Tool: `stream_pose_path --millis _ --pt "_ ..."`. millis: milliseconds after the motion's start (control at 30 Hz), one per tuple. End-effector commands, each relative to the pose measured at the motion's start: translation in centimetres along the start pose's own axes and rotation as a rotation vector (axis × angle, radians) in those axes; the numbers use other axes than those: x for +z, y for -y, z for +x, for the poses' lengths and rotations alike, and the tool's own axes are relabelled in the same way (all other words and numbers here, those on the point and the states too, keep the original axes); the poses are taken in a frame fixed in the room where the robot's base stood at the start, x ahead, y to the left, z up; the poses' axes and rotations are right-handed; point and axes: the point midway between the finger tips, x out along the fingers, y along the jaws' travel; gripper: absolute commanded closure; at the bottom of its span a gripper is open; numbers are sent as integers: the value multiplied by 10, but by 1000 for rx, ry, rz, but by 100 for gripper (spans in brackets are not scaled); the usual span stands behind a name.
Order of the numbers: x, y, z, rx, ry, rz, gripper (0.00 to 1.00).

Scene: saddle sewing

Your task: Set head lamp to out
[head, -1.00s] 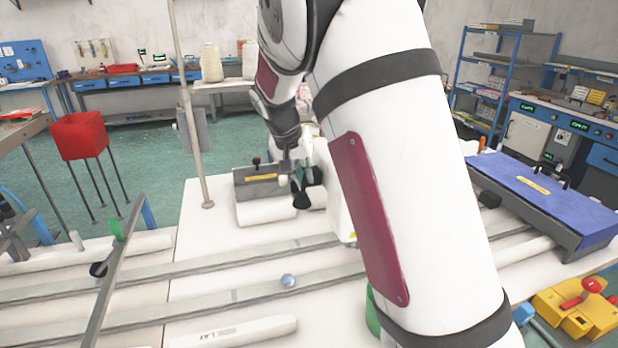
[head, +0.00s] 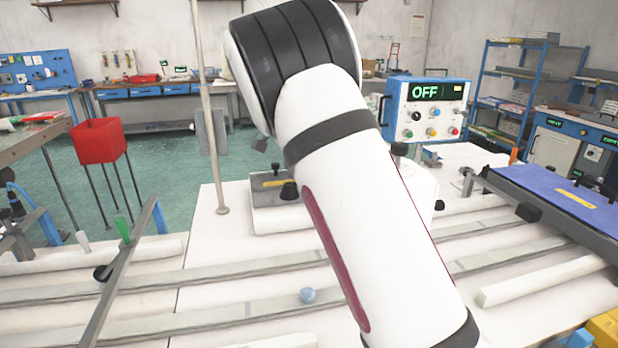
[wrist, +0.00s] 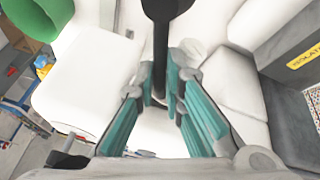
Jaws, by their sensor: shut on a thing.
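The head lamp is not clearly identifiable in either view. In the wrist view, a dark upright rod (wrist: 160,45) with a round black knob (wrist: 166,6) at its end stands between the teal fingers of my gripper (wrist: 168,78). The gripper is shut on this rod. The white sewing machine body (wrist: 90,85) is beside it on the left, and part of it shows behind my arm in the head view (head: 424,190). The gripper is hidden behind my arm in the head view.
A grey box with a yellow label (head: 268,187) stands on the white table (head: 205,240); it is close on the right in the wrist view (wrist: 290,90). A blue control box (head: 426,108) reads OFF. A thin upright pole (head: 211,130) stands left of my arm.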

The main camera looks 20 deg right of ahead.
Motion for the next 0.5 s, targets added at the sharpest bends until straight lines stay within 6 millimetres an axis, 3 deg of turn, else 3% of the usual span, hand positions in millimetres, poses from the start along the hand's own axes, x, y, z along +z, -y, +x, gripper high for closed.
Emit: stream_pose_path --millis 500 --pt "-3 1 0 35 12 64 100"
